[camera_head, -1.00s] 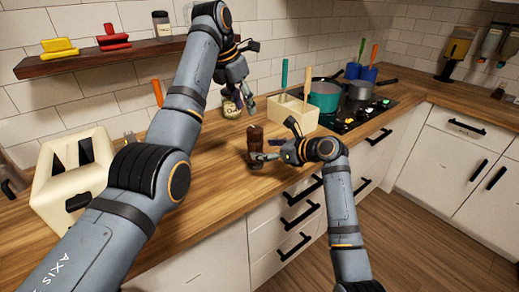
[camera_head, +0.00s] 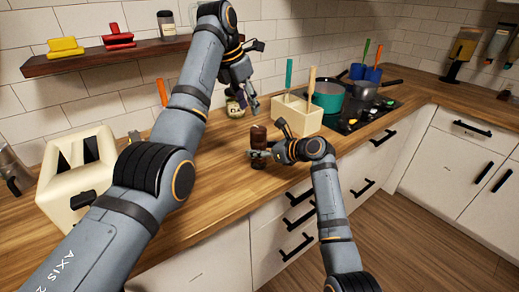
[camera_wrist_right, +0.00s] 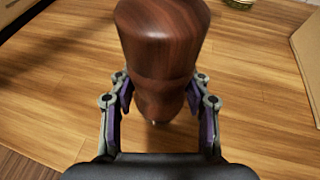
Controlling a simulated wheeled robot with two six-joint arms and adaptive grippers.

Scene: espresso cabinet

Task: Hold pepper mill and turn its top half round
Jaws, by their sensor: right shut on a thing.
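The pepper mill (camera_head: 259,136) is dark brown wood and stands upright near the counter's front edge. In the right wrist view the pepper mill (camera_wrist_right: 163,40) fills the upper middle, its rounded top towards the camera. My right gripper (camera_head: 266,154) is shut on it, with one finger on each side below the top half; it also shows in the right wrist view (camera_wrist_right: 160,98). My left gripper (camera_head: 246,104) is above and behind the mill, apart from it and holding nothing that I can see. Its fingers are small here and their opening is unclear.
A cream utensil box (camera_head: 298,117) stands behind the mill to the right. A jar (camera_head: 235,109) stands behind my left gripper. A cream toaster (camera_head: 76,180) is at the left. A teal pot (camera_head: 328,96) is on the hob. The wooden counter (camera_head: 215,185) left of the mill is clear.

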